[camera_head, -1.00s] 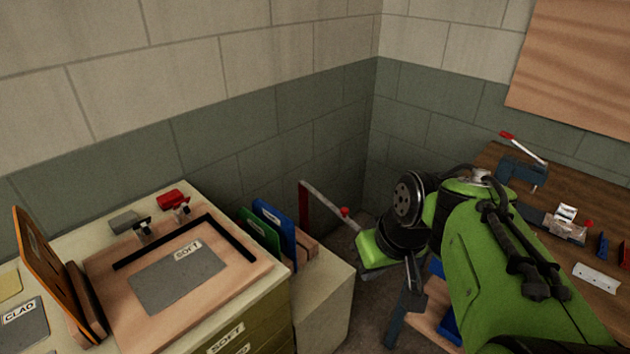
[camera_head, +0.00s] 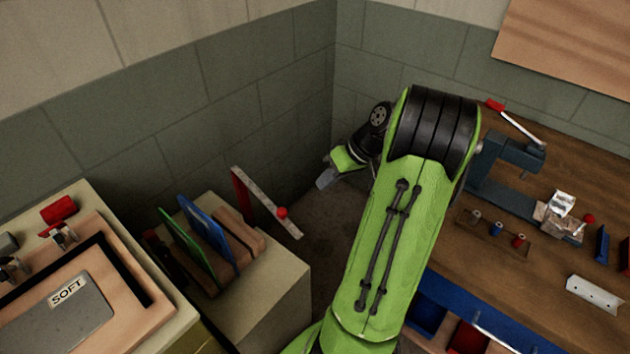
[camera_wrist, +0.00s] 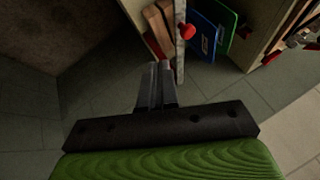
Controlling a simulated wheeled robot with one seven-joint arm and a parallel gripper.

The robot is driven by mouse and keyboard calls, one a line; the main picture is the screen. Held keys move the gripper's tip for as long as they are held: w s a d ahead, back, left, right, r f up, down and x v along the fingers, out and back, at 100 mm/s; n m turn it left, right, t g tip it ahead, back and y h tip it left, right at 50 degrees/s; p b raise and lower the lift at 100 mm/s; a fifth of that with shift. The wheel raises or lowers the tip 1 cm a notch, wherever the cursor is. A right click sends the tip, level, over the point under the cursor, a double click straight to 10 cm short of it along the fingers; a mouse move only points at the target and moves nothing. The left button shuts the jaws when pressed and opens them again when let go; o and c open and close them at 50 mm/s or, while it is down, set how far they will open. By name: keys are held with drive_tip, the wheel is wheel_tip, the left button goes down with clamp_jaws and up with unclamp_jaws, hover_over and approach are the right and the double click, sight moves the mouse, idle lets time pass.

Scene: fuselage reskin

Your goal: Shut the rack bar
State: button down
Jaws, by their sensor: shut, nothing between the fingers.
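The rack bar (camera_head: 263,195) is a pale grey strip with a red knob (camera_head: 282,212), hinged on a red post (camera_head: 241,192) beside the rack. It sticks out past the cabinet's edge, away from the blue panel (camera_head: 205,232) and green panel (camera_head: 187,242). My gripper (camera_head: 322,183) is shut and empty, to the right of the bar and farther back in the head view. In the wrist view, my fingertips (camera_wrist: 160,66) point at the rack, just left of the bar (camera_wrist: 180,45). I cannot tell whether they touch it.
The low cabinet (camera_head: 270,290) carries the rack. A counter with a SOFT plate (camera_head: 68,305) stands at left. A wooden workbench (camera_head: 560,255) with tools and blue bins stands at right. Open floor (camera_head: 322,225) lies between, with walls meeting behind.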

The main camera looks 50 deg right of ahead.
drive_tip(key=w+a+f+b, duration=0.3)
drive_tip(key=w+a+f, duration=0.1)
drive_tip(key=a+f, duration=0.1)
drive_tip(key=shift+x, duration=1)
drive_tip(key=shift+s+f, duration=0.1)
